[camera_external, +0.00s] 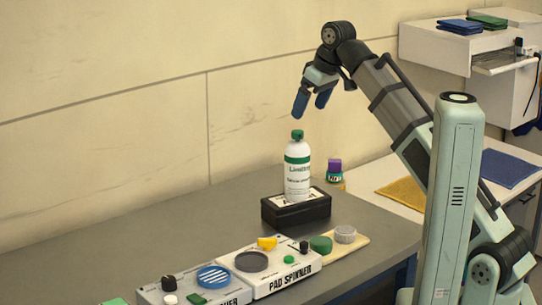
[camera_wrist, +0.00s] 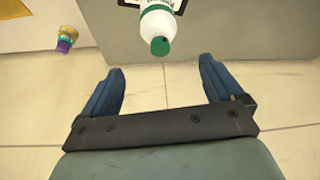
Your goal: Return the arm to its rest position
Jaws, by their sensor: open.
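My gripper (camera_external: 312,103) is raised above the bench, with its blue fingers pointing down. In the wrist view its two fingers (camera_wrist: 160,85) are spread apart with nothing between them. A white bottle (camera_external: 297,180) with a green cap and a green band stands upright on a black block (camera_external: 296,208), below the gripper. The bottle also shows at the top of the wrist view (camera_wrist: 157,24), beyond the fingertips and apart from them.
A small purple-capped bottle (camera_external: 334,170) stands behind the black block. The pad spinner (camera_external: 269,268), its neighbouring unit and a board with round pads line the bench front. Yellow (camera_external: 404,195) and blue (camera_external: 508,168) cloths lie at right. Air around my gripper is clear.

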